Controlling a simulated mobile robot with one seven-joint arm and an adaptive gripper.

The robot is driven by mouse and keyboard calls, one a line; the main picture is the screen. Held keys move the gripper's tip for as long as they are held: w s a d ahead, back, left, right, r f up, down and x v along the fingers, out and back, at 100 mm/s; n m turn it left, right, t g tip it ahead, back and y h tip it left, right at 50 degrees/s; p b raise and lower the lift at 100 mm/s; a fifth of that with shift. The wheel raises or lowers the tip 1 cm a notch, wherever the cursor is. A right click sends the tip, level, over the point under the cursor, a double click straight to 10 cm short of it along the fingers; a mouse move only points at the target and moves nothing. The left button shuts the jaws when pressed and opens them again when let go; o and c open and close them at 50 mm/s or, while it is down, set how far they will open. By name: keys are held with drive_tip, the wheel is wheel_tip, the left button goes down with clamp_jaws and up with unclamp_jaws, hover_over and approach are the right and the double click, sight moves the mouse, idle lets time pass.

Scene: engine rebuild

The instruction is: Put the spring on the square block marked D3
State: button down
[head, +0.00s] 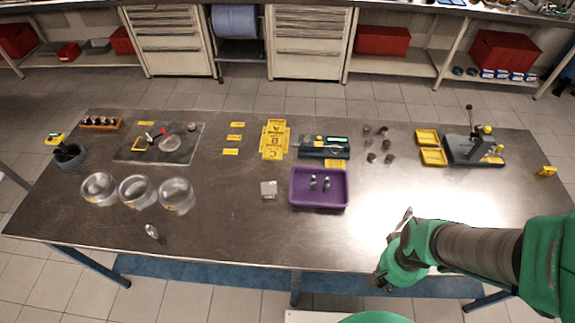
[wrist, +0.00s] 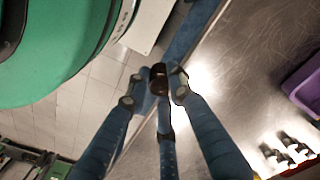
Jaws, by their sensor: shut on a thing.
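My gripper (wrist: 157,88) is shut on a small dark brown, rounded piece (wrist: 158,74), which sits between the fingertips in the wrist view. It may be the spring, but its coils cannot be made out. In the head view my gripper is mostly hidden by my green-covered arm, near the table's front edge at right. A small pale square block (head: 268,189) lies left of the purple tray, well apart from my gripper; I cannot read any mark on it, so I cannot tell if it is D3.
Yellow trays (head: 433,157) and a lever press (head: 474,148) are at back right. The front right is clear.

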drive_tip(key=w+a+r+p, duration=0.3)
drive_tip(key=w+a, duration=0.8)
drive_tip(key=w, duration=0.2)
drive_tip(key=w+a, duration=0.2)
drive_tip(key=a, duration=0.6)
drive_tip(key=w+a+n+p, duration=0.1)
drive_tip(key=w+a, duration=0.1)
drive_tip(key=a, duration=0.6)
drive_tip(key=shift+w+a, duration=0.35)
hover_over(269, 188)
drive_tip(key=shift+s+d+f, duration=0.15)
drive_tip(key=shift+s+f, duration=0.2)
drive_tip(key=shift+f, duration=0.3)
drive_tip(key=shift+w+a+f, duration=0.1)
drive_tip(key=shift+w+a, duration=0.15)
drive_tip(key=shift+w, duration=0.15)
drive_tip(key=shift+f, duration=1.7)
